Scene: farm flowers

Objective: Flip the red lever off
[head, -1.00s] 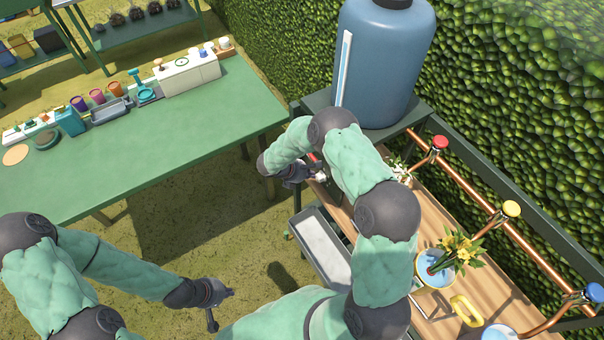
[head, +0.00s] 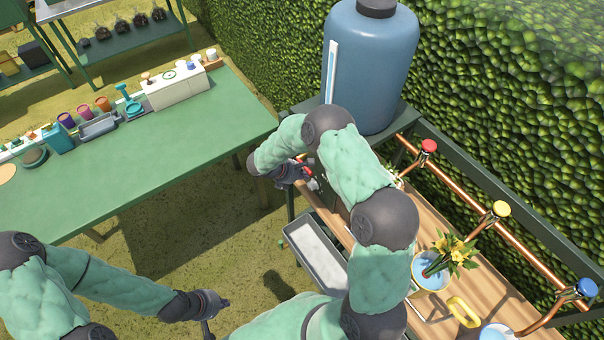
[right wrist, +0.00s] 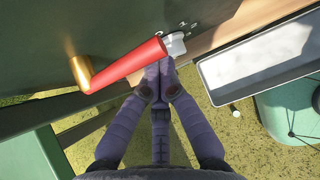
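The red lever (right wrist: 125,66) spans the right wrist view, with a brass pivot (right wrist: 81,72) at its left end and a pale grey piece (right wrist: 175,43) by its right end. My right gripper (right wrist: 164,68) has its fingertips together just below the lever's right end, at or very near it; I cannot tell whether they touch. In the head view my right gripper (head: 300,172) is beside a small red bit of the lever (head: 309,170), below the tank and partly hidden by my arm. My left gripper (head: 217,313) is open and empty over the grass.
A blue tank (head: 370,70) stands behind the lever. Copper pipes with red (head: 428,146), yellow (head: 501,208) and blue (head: 588,287) tops run along the wooden bench (head: 432,215). A grey tray (head: 315,255) is beside the bench. A green table (head: 160,150) stands left.

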